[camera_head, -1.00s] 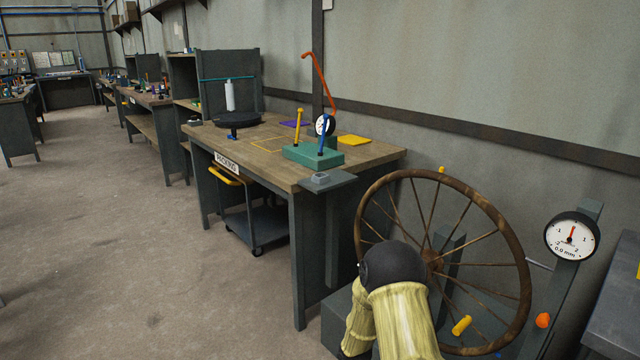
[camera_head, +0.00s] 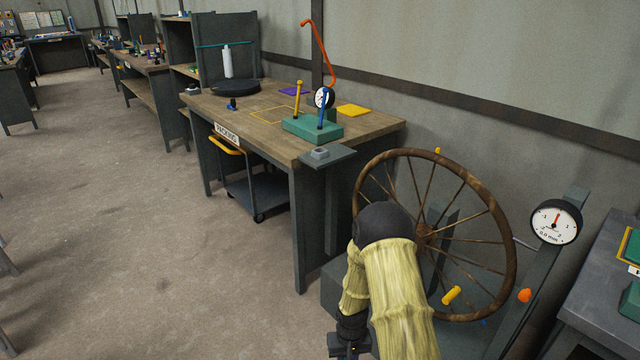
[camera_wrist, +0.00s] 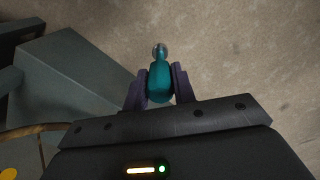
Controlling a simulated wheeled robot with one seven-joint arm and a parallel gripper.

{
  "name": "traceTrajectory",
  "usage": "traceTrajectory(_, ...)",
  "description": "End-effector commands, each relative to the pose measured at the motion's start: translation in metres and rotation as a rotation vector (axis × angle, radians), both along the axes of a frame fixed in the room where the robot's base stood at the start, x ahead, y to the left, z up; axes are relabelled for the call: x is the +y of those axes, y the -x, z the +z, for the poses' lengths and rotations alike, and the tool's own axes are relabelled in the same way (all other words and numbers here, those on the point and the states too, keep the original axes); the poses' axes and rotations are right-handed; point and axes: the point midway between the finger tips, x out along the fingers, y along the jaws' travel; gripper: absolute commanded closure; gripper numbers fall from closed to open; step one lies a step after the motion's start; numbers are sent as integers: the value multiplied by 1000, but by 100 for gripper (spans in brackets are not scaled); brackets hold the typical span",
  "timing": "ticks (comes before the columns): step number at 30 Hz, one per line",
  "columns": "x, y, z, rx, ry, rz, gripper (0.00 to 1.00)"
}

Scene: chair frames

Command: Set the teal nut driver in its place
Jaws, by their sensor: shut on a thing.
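My gripper (camera_wrist: 160,72) is shut on the teal nut driver (camera_wrist: 160,86) in the wrist view. The jaws are on either side of its teal handle, and its round metal end points away from the gripper, over the floor. In the head view my wrist shows at the bottom edge, beside the wheel stand; the fingers and driver are out of that view. A green block (camera_head: 305,131) on the packing bench holds an upright yellow tool (camera_head: 298,100) and an upright blue tool (camera_head: 323,108).
The packing bench (camera_head: 270,145) stands left of the spoked wheel (camera_head: 507,240) and its stand. A small shelf (camera_head: 335,157) juts from the bench's near corner. A dial gauge (camera_head: 555,221) and another bench (camera_head: 600,300) are at right. Floor (camera_head: 150,250) at left is clear.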

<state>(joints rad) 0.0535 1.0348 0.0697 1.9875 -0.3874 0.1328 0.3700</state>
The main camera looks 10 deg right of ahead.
Motion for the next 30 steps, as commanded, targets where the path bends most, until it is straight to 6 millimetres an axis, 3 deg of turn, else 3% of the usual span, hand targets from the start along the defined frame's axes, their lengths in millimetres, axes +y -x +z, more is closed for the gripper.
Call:
traceTrajectory(1,1,1,18,2,-1,1,97)
traceTrajectory(30,0,26,141,2,2,0,97)
